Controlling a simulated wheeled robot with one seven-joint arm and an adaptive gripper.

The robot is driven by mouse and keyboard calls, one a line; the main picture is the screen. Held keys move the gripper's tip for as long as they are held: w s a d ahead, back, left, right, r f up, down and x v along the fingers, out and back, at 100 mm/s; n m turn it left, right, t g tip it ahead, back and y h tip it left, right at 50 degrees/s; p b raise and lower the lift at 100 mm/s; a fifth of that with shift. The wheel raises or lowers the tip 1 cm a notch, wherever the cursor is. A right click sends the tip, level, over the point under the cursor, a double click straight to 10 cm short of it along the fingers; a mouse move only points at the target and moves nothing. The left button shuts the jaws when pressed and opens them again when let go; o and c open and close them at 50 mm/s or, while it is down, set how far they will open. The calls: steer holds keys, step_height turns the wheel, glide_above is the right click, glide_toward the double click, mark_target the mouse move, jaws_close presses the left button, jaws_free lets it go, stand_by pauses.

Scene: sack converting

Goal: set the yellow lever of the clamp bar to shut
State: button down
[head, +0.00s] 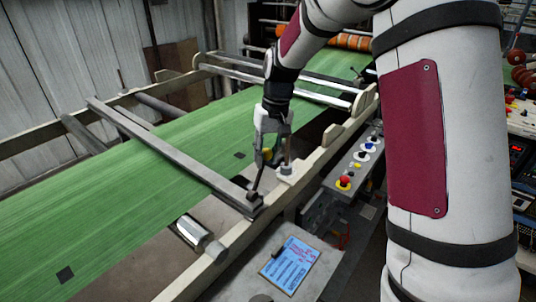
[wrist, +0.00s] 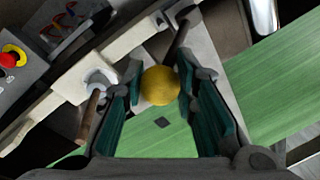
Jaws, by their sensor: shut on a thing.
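The yellow lever's round knob (wrist: 161,86) sits between the two fingers of my gripper (wrist: 160,100) in the wrist view. My gripper is shut on it. The lever's dark rod (wrist: 181,38) runs from the knob towards the top of the wrist view. The dark rod slopes down to the near end of the grey clamp bar (head: 165,145), which lies across the green web (head: 110,185).
A white fitting with a metal pin (head: 287,172) stands on the pale side rail (head: 232,258) close beside my gripper. A control panel with a red button (head: 344,183) is to the right. A blue sheet (head: 290,263) lies on the grey surface in front.

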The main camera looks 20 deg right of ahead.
steer(key=a+h, duration=0.1)
steer(key=s+a+r+t+h+p, duration=0.1)
steer(key=s+a+t+h+p, duration=0.1)
steer(key=shift+a+r, duration=0.15)
steer(key=shift+r, duration=0.25)
steer(key=s+a+f+t+h+p, duration=0.1)
steer(key=s+a+f+h+p, duration=0.1)
steer(key=s+a, duration=0.3)
steer(key=shift+a+t+h+p, duration=0.35)
steer(key=shift+a+p, duration=0.35)
steer(key=shift+a, duration=0.5)
steer(key=shift+s, duration=0.15)
steer(key=c, duration=1.3)
jaws_free()
